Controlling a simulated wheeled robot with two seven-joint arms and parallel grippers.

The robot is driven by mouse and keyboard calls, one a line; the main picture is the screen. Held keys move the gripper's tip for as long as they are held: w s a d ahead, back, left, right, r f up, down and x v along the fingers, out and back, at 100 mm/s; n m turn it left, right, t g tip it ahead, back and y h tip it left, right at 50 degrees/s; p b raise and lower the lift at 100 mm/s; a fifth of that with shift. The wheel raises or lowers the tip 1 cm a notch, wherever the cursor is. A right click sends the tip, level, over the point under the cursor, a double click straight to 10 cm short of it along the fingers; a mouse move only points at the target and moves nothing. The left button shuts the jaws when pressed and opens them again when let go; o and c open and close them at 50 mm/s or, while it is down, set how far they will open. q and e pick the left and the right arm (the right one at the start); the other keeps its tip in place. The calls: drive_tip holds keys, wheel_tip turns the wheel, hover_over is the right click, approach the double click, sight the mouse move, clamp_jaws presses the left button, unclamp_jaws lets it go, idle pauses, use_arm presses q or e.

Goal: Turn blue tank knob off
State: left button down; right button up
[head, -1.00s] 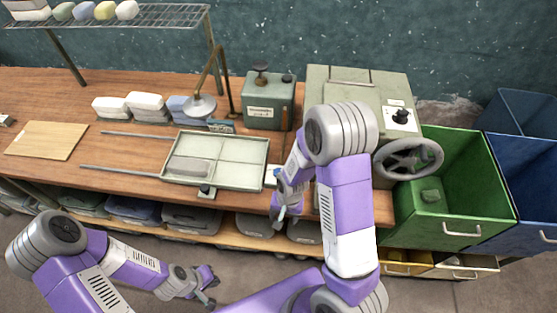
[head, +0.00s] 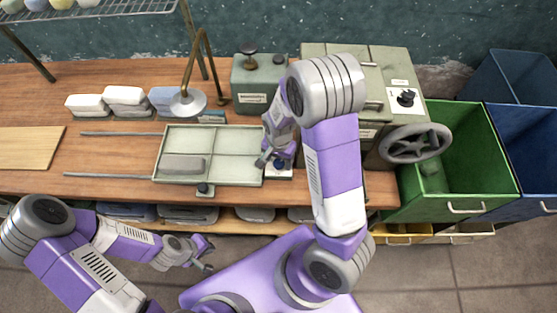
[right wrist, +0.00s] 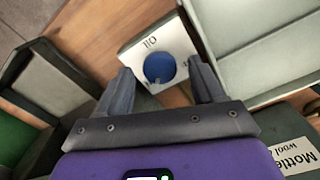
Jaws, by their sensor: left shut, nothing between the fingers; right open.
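The blue knob (right wrist: 160,67) sits on a white plate (right wrist: 142,44) with a short black label that seems to read "OIL". In the head view the blue knob (head: 280,163) shows just beside my right fingertips, right of the divided tray. My right gripper (right wrist: 160,92) is open, with one finger on each side of the knob in the wrist view; I cannot tell whether they touch it. In the head view my right gripper (head: 270,157) points down at the plate. My left gripper (head: 208,257) is shut and empty, in front of the bench.
The divided tray (head: 208,149) lies close left of the knob, with a dark knob (head: 204,188) at its front edge. A green machine with a black knob (head: 407,97) and handwheel (head: 416,143) stands right. A green bin (head: 487,160) is beyond. A lamp (head: 188,102) stands behind.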

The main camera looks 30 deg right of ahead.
drive_tip(key=shift+f, duration=0.35)
drive_tip(key=c, duration=1)
drive_tip(key=shift+c, duration=0.2)
